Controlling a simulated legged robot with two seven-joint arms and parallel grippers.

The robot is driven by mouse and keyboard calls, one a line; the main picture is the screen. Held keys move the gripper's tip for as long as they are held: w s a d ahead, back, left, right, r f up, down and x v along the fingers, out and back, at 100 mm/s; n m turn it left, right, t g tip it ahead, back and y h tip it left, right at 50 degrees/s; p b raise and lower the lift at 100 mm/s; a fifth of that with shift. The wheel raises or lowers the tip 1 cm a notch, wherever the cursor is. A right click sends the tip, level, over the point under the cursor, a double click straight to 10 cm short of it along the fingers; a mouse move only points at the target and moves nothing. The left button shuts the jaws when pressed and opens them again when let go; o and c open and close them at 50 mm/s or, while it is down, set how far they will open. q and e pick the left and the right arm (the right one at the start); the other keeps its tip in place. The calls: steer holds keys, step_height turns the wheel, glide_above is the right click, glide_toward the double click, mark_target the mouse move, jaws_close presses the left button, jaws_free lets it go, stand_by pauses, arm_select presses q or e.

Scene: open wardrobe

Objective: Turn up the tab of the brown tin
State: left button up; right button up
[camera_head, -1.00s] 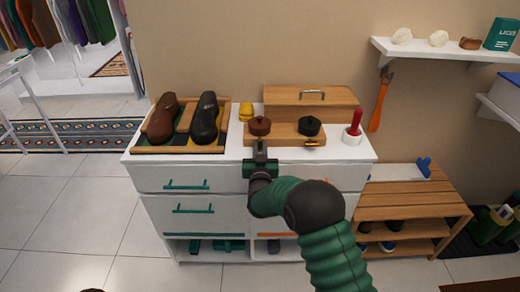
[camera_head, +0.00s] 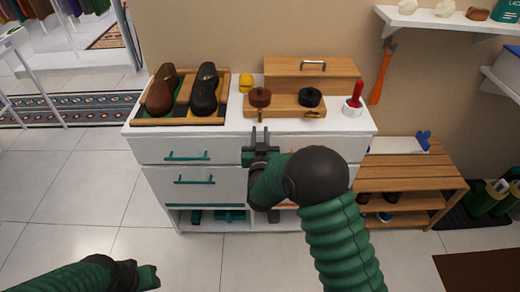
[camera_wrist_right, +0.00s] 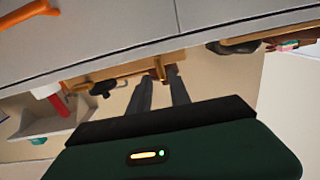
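The brown tin (camera_head: 260,97) stands on a wooden tray (camera_head: 285,107) on the white cabinet, left of a black tin (camera_head: 310,97). A small brown tab sticks out at the brown tin's front. My right gripper (camera_head: 260,131) is in front of and below the brown tin, its two fingers apart and empty. In the right wrist view the spread fingers (camera_wrist_right: 161,85) point towards a brownish tab-like piece (camera_wrist_right: 160,68). I cannot tell whether they touch it; the brown tin is mostly hidden there. My left gripper (camera_head: 148,277) is low at the left, away from the cabinet; its fingers are unclear.
A shoe tray (camera_head: 140,122) with two shoes is to the left, and a yellow object (camera_head: 246,82) stands beside the tins. A white holder (camera_head: 352,111) with a red item stands at the right. The cabinet's front edge is close to my right gripper.

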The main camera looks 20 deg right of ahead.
steer(key=v, duration=0.9)
steer(key=shift+s+a, duration=0.15)
steer(key=shift+s, duration=0.15)
steer(key=s+d+f+n+g+y, duration=0.1)
steer(key=s+f+g+y, duration=0.15)
steer(key=s+g, duration=0.4)
steer(key=s+d+f+n+g+y, duration=0.1)
steer(key=s+f+g, duration=0.2)
steer(key=s, duration=0.7)
steer(key=s+d+f+n+g+y, duration=0.1)
steer(key=s+f+g+y, duration=0.15)
steer(key=s+g, duration=0.4)
step_height(320, 180, up, 12)
steer(key=s+t+h+p, duration=0.1)
steer(key=p, duration=1.2)
steer(key=shift+s+a, duration=0.15)
steer(key=shift+s, duration=0.15)
